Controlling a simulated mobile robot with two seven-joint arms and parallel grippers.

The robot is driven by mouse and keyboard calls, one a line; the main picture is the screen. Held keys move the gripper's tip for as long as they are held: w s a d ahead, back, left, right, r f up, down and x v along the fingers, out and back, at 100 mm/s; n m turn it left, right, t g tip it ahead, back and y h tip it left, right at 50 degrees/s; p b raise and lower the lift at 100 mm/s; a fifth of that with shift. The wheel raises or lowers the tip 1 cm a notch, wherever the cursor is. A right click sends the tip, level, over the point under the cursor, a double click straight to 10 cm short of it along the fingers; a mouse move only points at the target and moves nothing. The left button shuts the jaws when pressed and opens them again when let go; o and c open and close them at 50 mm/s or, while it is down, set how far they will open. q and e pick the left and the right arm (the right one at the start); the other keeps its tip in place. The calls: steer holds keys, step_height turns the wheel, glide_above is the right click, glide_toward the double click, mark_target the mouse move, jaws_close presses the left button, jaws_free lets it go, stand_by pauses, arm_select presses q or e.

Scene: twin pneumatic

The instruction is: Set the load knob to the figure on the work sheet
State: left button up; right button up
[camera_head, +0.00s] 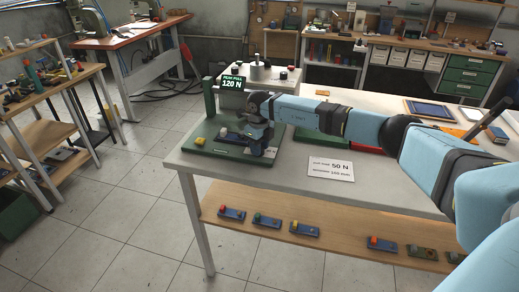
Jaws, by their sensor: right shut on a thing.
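The work sheet (331,169) is a white card lying flat on the grey table, and its top line ends in "50 N". A green pneumatic station (230,148) stands at the table's left end, with a dark green upright and a sign (233,83) reading "PEAK PULL 120 N". My right gripper (259,148) points down over the right part of this station's base and is shut on the load knob, which the fingers mostly hide. I cannot read the knob's setting. My left gripper is not in view.
A yellow button (200,142) sits on the base left of my right gripper. My right arm crosses above a second green base with a red part (366,150). A blue tablet (429,109) lies farther right. Several small blocks rest on the wooden shelf (340,226) below.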

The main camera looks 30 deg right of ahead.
steer(key=n+b, duration=0.1)
steer(key=n, duration=0.2)
steer(key=shift+n, duration=0.7)
steer(key=o, duration=0.9)
step_height(320, 180, up, 14)
steer(key=shift+f+b, duration=0.1)
steer(key=shift+b, duration=0.3)
